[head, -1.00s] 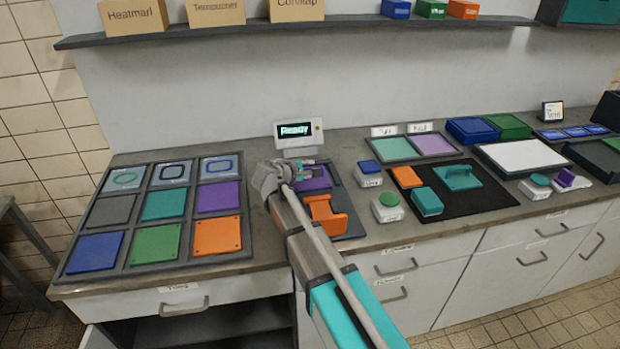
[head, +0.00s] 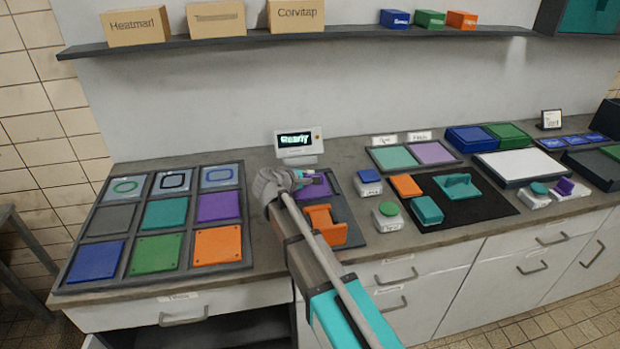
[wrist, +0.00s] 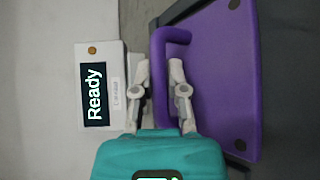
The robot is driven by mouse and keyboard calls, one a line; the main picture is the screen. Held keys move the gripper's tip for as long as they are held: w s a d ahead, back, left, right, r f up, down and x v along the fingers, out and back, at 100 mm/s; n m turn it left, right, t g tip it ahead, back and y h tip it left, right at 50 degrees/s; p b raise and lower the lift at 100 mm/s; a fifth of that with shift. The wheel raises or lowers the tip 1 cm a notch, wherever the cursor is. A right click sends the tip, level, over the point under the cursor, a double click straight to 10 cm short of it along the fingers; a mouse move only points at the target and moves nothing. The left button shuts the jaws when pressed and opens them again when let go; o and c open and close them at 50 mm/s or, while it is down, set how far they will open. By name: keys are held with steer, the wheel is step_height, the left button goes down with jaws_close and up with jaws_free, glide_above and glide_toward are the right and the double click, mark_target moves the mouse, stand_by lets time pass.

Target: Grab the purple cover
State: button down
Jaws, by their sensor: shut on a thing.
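The purple cover (head: 321,191) is a flat plate with a raised bar handle, on the dark station in front of the small screen. In the wrist view the purple cover (wrist: 222,75) fills the right side, with dark round spots at its corners. My gripper (head: 308,179) is over its back part. In the wrist view my gripper (wrist: 160,72) has one finger on each side of the handle and is shut on it. The head view partly hides the cover behind my gripper. I cannot tell whether the cover is lifted.
The screen (head: 299,141) reads "Ready" and stands close behind my gripper. An orange bracket (head: 325,225) sits in front of the cover. A tray of coloured plates (head: 250,232) lies left. White button boxes (head: 388,218) stand right. A shelf (head: 345,32) runs above.

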steer(key=shift+r+p, duration=0.55)
steer(key=shift+r, duration=0.2)
steer(key=s+a+r+p, duration=0.4)
steer(key=s+r+p, duration=0.7)
steer(key=s, duration=0.2)
steer(key=shift+a, duration=0.4)
